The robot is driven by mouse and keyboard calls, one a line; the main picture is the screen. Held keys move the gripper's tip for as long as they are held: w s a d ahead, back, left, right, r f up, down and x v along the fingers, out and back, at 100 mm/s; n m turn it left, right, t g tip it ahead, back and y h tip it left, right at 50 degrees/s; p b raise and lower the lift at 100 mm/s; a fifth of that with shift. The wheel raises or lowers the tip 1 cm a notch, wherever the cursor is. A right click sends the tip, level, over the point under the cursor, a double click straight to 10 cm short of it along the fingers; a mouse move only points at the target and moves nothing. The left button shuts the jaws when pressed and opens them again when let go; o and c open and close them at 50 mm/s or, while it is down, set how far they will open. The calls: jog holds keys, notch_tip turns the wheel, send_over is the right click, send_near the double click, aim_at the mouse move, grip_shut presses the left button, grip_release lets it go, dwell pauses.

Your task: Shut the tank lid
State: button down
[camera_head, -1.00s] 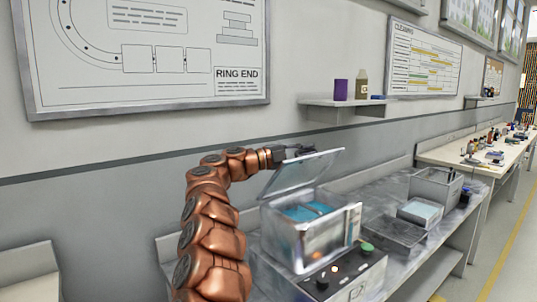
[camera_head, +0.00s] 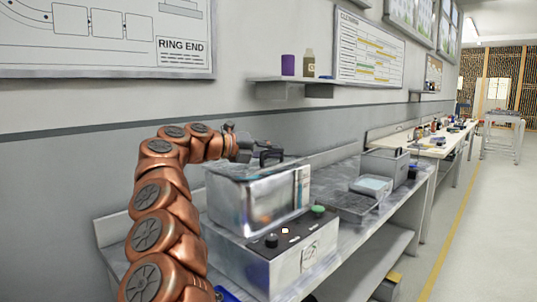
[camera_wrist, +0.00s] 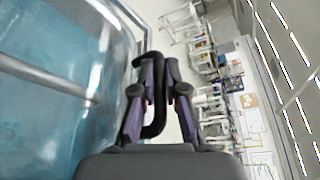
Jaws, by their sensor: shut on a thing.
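The metal tank (camera_head: 235,205) stands on the bench with a blue strip on its front right. Its clear lid (camera_head: 250,168) lies flat or nearly flat over the top; I cannot tell if a small gap is left. My gripper (camera_head: 262,152) is at the lid's dark handle, above the tank. In the wrist view, my gripper (camera_wrist: 158,85) is shut on the black looped handle (camera_wrist: 160,125). The lid (camera_wrist: 60,80) fills the left of that view, with blue liquid showing through it.
A control box with a green knob (camera_head: 318,210) and a black knob (camera_head: 271,240) sits in front of the tank. A tray (camera_head: 345,205) and a metal bin (camera_head: 385,163) stand to the right. A shelf (camera_head: 300,82) hangs above. The aisle at right is clear.

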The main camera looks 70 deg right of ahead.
aim_at(234, 170)
jog(key=shift+s+f+m+t+b, duration=0.15)
jog(key=shift+f+m+t+b, duration=0.2)
jog(key=shift+f+b, duration=0.35)
jog(key=shift+f, duration=0.15)
jog(key=c, duration=1.5)
grip_release()
jog(key=shift+a, duration=0.1)
jog(key=shift+w+a+r, duration=0.25)
jog(key=shift+w+a, duration=0.1)
jog(key=shift+w, duration=0.1)
jog(key=v, duration=1)
jog(key=shift+w+a, duration=0.2)
jog(key=shift+a, duration=0.15)
